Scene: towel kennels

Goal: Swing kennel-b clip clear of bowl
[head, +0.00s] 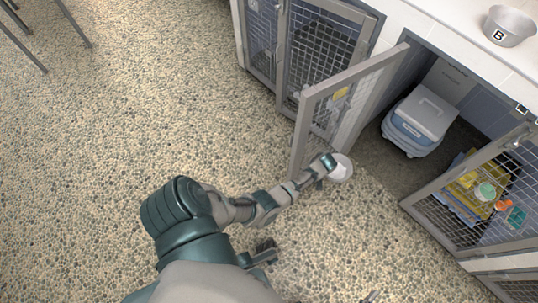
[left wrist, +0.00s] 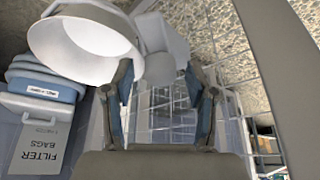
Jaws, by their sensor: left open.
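My left gripper (head: 325,170) is at the low end of the open mesh door (head: 340,105) in the head view. A white rounded piece (head: 341,168) is beside its fingers. In the left wrist view my left gripper (left wrist: 160,88) has its two fingers apart. A white shade-like cup (left wrist: 85,42) with a pale block (left wrist: 160,48) beside it is just beyond the fingertips. I cannot tell whether this is the clip, or whether the fingers touch it. A metal bowl marked B (head: 510,27) stands on the white counter, apart from my left gripper.

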